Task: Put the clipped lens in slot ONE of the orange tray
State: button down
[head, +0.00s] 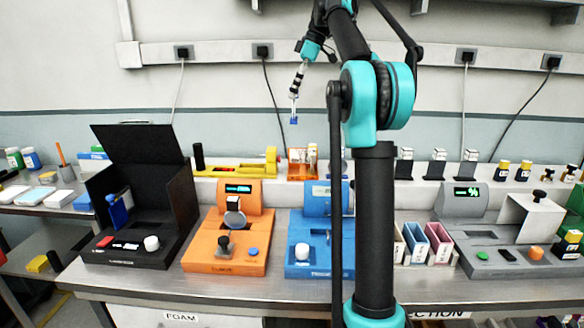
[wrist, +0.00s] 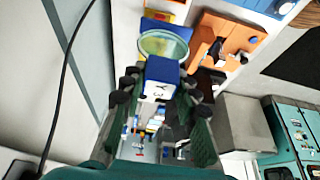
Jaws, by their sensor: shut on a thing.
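The clipped lens shows in the wrist view as a round, clear lens (wrist: 164,46) on a blue clip (wrist: 160,72) with a marked white face. My gripper (wrist: 161,92) is shut on the clip, one dark finger on each side. In the head view my gripper (head: 294,95) hangs in the air above the back shelf, with the blue clip (head: 293,120) just below its fingertips. A small orange holder (head: 296,171), which may be the orange tray, stands on the back shelf below it. Its slots and any marks are too small to read.
An orange device (head: 225,264), a blue device (head: 304,271) and an open black case (head: 142,144) stand on the bench. A yellow fixture (head: 235,171) is left of the orange holder. My arm hides part of the middle. A grey device (head: 500,263) stands at right.

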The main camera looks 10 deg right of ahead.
jog(key=shift+w+f, duration=0.1)
jog(key=shift+f, duration=0.25)
notch_tip(320, 180, down, 19)
jog(key=shift+f, duration=0.15)
jog(key=c, duration=1.1)
grip_release()
jog(key=shift+c, duration=0.2)
jog(key=v, duration=1.2)
jog(key=shift+a, duration=0.1)
